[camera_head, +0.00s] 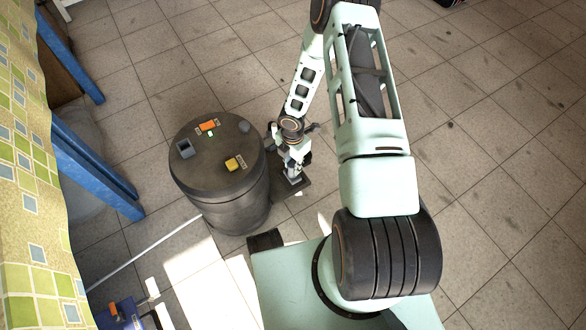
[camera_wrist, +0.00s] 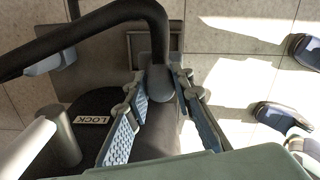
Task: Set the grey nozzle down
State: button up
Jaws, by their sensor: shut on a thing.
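My gripper (camera_wrist: 162,82) is shut on the grey nozzle (camera_wrist: 160,88), a rounded dark grey piece between the two fingertips. A thick black curved tube (camera_wrist: 100,22) rises beside the nozzle and bends left across the wrist view. In the head view my gripper (camera_head: 293,172) hangs low, just right of the dark barrel (camera_head: 235,208). The nozzle cannot be made out there. Beneath the gripper is a dark flat plate (camera_head: 299,187), also visible in the wrist view (camera_wrist: 75,75). I cannot tell whether the nozzle touches it.
On the barrel top lie an orange piece (camera_head: 207,125), a yellow piece (camera_head: 232,164), a grey box (camera_head: 186,149) and a small grey piece (camera_head: 244,127). Blue legs (camera_head: 95,165) and a patterned cloth (camera_head: 45,200) stand left. Tiled floor (camera_head: 490,130) is open at right.

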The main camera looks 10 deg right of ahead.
jog(key=shift+w+d+f, duration=0.2)
jog(key=shift+w+f, duration=0.45)
jog(key=shift+f, duration=0.2)
jog(key=shift+f+b, duration=1)
jog(key=shift+f, duration=0.45)
jog(key=shift+f, duration=0.2)
jog(key=o, duration=1)
jog(key=shift+r, duration=0.15)
notch_tip(320, 180, up, 12)
jog(key=p, duration=0.5)
jog(key=shift+r, duration=0.1)
